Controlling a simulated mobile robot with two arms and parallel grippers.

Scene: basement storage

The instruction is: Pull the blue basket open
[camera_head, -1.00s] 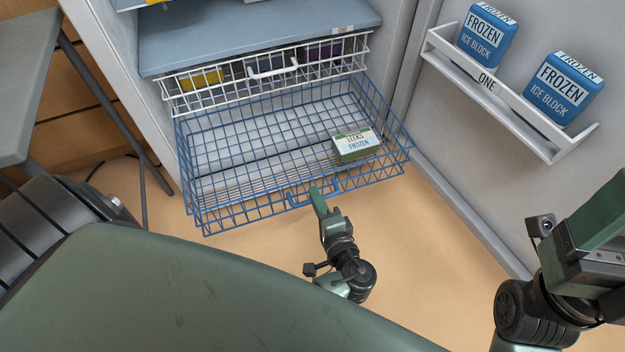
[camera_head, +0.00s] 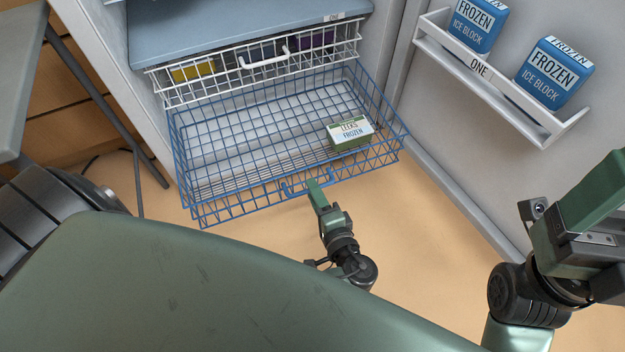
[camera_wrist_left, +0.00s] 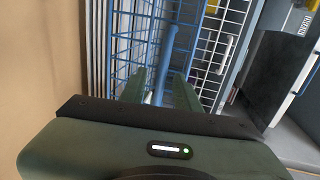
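The blue wire basket (camera_head: 240,205) is drawn well out of the open white cabinet, below a white wire basket. Its blue handle (camera_head: 290,190) is at the middle of its front rim. A green and white box marked LEEKS FROZEN (camera_head: 350,133) lies in its right part. My left gripper (camera_head: 314,186) is at the handle's right part. In the left wrist view, its two green fingers (camera_wrist_left: 160,92) stand apart, one on each side of the blue handle (camera_wrist_left: 168,50), with gaps showing. My right arm's green hand (camera_head: 590,205) is at the right edge; its fingertips are not visible.
The white wire basket (camera_head: 205,88) sits inside the cabinet under a blue-grey shelf (camera_head: 240,35). The open door (camera_head: 440,110) on the right has a rack (camera_head: 480,70) with two blue ice blocks (camera_head: 553,73). A grey table (camera_head: 20,80) stands left. Tan floor is clear before the basket.

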